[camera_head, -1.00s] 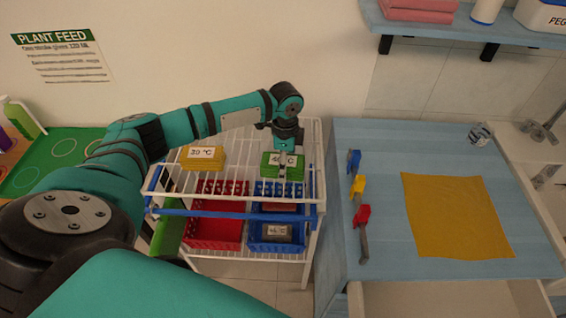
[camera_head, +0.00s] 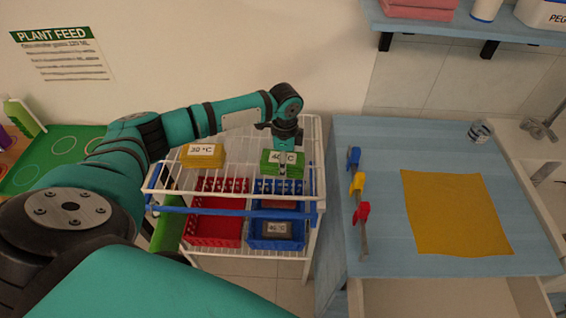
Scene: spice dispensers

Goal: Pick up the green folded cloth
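The green folded cloth (camera_head: 270,166) lies on the top wire shelf of the white rack, with a white tag reading about 40 °C. My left gripper (camera_head: 283,168) points down at the cloth from above, its fingertips at the cloth's front part. The fingers are small and seen nearly edge-on, so I cannot tell whether they are open or shut on it. My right gripper is not in view.
A yellow folded cloth (camera_head: 202,154) tagged 30 °C lies left on the same shelf. Below are a red bin (camera_head: 215,231) and a blue bin (camera_head: 276,241). A blue table (camera_head: 380,160) with a spread yellow cloth (camera_head: 456,214) stands right.

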